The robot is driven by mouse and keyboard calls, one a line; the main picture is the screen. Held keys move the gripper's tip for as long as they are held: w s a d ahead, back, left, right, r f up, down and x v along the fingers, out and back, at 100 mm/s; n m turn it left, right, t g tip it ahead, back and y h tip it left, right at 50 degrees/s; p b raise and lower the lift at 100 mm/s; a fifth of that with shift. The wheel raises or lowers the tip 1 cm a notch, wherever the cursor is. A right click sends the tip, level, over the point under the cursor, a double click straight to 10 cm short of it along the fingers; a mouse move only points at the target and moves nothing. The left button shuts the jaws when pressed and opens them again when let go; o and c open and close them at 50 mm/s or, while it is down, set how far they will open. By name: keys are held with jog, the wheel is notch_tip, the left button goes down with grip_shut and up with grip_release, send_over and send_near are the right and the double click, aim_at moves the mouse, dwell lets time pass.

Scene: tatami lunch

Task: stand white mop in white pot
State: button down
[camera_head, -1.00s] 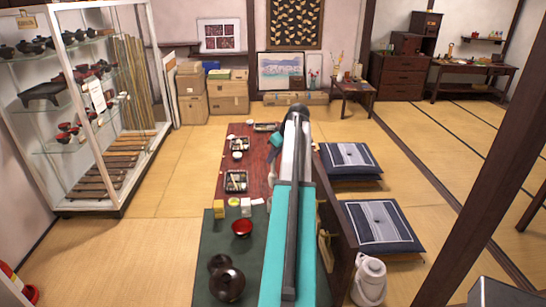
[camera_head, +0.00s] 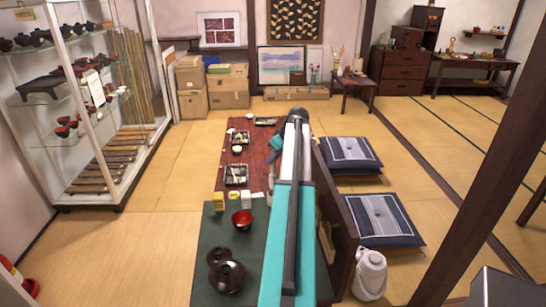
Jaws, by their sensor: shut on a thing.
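My arm (camera_head: 294,200) reaches forward over the low table. Its wrist shows near a teal joint (camera_head: 277,143) beside the table's far part. The fingers and whatever they hold are hidden behind the arm. I cannot make out a white mop. A white, rounded, lidded pot (camera_head: 369,274) stands upright on the tatami right of the table; I cannot tell whether it is the task's pot. A small white container (camera_head: 246,196) also stands on the table, close to small yellow boxes (camera_head: 219,202).
The low table's dark green near part (camera_head: 212,240) carries a red bowl (camera_head: 242,219) and round dark pots (camera_head: 227,275). Trays (camera_head: 236,175) stand farther back. Cushions (camera_head: 384,218) lie right of the table; a dark post (camera_head: 480,170) crosses the right side.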

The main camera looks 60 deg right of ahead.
aim_at(275, 168)
jog(key=shift+f+b, duration=1.5)
jog(key=shift+f, duration=1.65)
jog(key=c, duration=1.7)
grip_release()
jog(key=shift+b+v, duration=1.55)
jog(key=shift+v, duration=5.4)
jog(key=shift+w+a+f, duration=0.1)
jog(key=shift+a, duration=0.05)
